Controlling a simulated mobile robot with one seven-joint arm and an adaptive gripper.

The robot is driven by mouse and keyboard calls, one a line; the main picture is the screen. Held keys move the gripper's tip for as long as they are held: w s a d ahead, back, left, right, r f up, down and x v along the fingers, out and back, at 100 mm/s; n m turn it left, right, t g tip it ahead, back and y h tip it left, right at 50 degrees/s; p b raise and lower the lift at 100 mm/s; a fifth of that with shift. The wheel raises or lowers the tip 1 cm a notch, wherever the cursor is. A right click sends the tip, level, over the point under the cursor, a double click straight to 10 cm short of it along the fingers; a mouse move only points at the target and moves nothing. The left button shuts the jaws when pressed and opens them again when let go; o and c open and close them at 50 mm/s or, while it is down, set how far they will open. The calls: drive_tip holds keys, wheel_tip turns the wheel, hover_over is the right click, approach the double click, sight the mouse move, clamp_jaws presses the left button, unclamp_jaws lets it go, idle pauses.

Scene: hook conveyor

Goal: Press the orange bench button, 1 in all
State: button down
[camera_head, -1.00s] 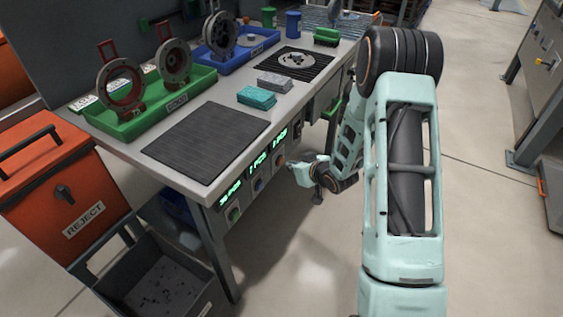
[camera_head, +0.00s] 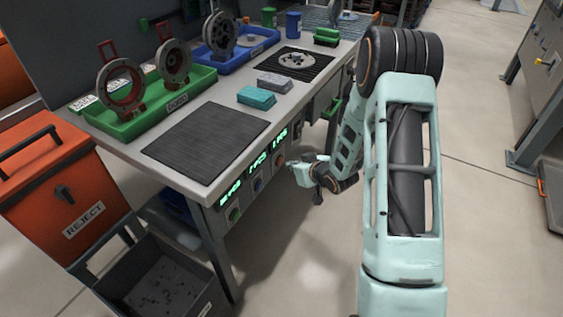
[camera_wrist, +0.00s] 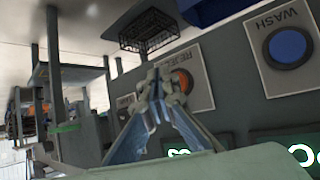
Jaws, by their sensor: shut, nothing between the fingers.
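The orange button (camera_head: 279,160) is on the front panel of the bench, the rightmost of three buttons there. My gripper (camera_head: 293,168) is shut and empty, just right of the orange button in the head view. In the wrist view, my gripper (camera_wrist: 161,80) has its fingertips together, overlapping the button's left edge. I cannot tell whether they touch it.
A blue WASH button (camera_wrist: 288,46) is beside the orange one, and a green button (camera_head: 234,214) is farther left on the panel. Green displays (camera_head: 258,163) glow above the buttons. The bench top (camera_head: 222,95) overhangs the panel. Open floor (camera_head: 300,240) lies in front.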

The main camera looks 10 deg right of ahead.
drive_tip(key=shift+a, duration=0.1)
drive_tip(key=shift+w+a, duration=0.25)
drive_tip(key=shift+w+a+b, duration=0.3)
drive_tip(key=shift+a+b, duration=0.05)
drive_tip(key=shift+a, duration=0.05)
idle(0.9)
drive_tip(key=shift+s+d, duration=0.55)
drive_tip(key=shift+d, duration=0.15)
drive_tip(key=shift+s+d+p, duration=0.2)
drive_tip(key=shift+s+d, duration=0.55)
drive_tip(key=shift+d, duration=0.3)
drive_tip(key=shift+s+d+p, duration=0.15)
drive_tip(key=shift+s+d, duration=0.6)
drive_tip(key=shift+d, duration=0.25)
drive_tip(key=shift+r, duration=0.1)
